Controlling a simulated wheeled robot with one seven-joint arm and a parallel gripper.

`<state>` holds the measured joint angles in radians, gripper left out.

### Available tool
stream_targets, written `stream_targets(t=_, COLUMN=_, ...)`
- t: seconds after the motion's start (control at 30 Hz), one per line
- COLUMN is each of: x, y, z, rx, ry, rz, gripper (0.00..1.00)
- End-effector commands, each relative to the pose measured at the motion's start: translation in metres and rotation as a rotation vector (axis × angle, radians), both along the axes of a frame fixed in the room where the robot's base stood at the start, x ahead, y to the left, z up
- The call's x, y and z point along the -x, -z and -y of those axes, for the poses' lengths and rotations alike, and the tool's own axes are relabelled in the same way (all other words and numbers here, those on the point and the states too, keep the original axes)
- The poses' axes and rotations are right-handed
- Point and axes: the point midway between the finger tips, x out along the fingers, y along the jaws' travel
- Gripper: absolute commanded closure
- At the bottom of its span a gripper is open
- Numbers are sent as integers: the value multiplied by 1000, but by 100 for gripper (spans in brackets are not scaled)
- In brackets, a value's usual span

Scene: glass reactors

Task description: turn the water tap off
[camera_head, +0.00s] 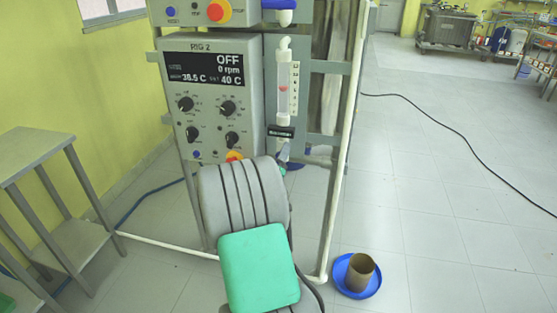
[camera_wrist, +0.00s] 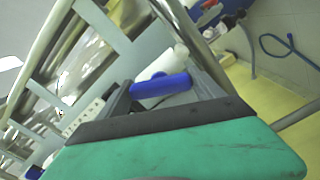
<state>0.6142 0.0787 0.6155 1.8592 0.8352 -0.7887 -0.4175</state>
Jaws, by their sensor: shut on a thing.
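The water tap's blue handle (camera_wrist: 160,86) lies across a white pipe fitting (camera_wrist: 166,62) in the wrist view. My gripper (camera_wrist: 162,78) has its two grey fingers on either side of the blue handle and is shut on it. In the head view, my grey arm with a green pad covers most of the tap area below the flow meter (camera_head: 283,88). Only a bit of my gripper (camera_head: 284,152) shows there, and the handle's exact angle to its pipe cannot be told from that view.
The RIG 2 control panel (camera_head: 212,95) with knobs and a display reading OFF stands just left of the flow meter. A grey side table (camera_head: 35,150) is at the left. A brown cup (camera_head: 360,272) stands in a blue dish (camera_head: 341,284) on the floor. Open floor lies to the right.

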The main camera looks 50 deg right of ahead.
Motion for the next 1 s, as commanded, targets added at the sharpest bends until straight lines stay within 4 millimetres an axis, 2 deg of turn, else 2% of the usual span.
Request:
stream_targets(t=0.03, x=0, y=0, z=0, rx=0, ry=0, rz=0, gripper=46)
stream_targets(t=0.27, x=0, y=0, z=0, rx=0, ry=0, rz=0, gripper=64)
stream_targets(t=0.67, x=0, y=3, z=0, rx=-29, ry=0, rz=67, gripper=64)
stream_targets(t=1.0, x=1, y=6, z=0, rx=-125, ry=1, rz=298, gripper=64)
